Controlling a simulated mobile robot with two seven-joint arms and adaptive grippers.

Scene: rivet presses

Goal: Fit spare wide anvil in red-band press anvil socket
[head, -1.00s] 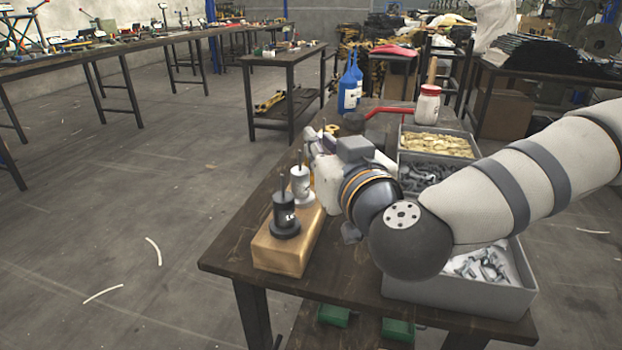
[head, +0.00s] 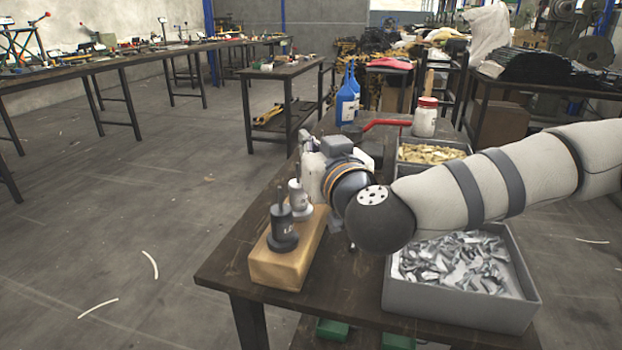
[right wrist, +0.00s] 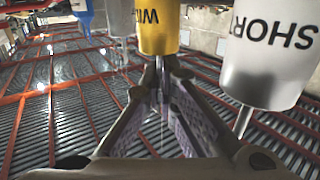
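A yellow anvil marked "WID…" (right wrist: 158,25) shows in the right wrist view, its thin stem toward my right gripper (right wrist: 164,68). The fingertips come together around that stem and look closed on it. A larger, nearer pale anvil marked "SHOR…" (right wrist: 270,50) is beside it, apart from the fingers. In the head view, a dark anvil (head: 282,232) and a silver-white one (head: 299,199) stand stem-up on a wooden block (head: 275,270). My right gripper (head: 306,148) is just behind them, and its fingertips are mostly hidden. I cannot make out the red-band press or its socket. My left gripper is out of view.
A grey bin of metal pieces (head: 450,308) stands at the table's front right, with a yellowish-filled bin (head: 435,152) behind. The table's front left (head: 232,262) is clear.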

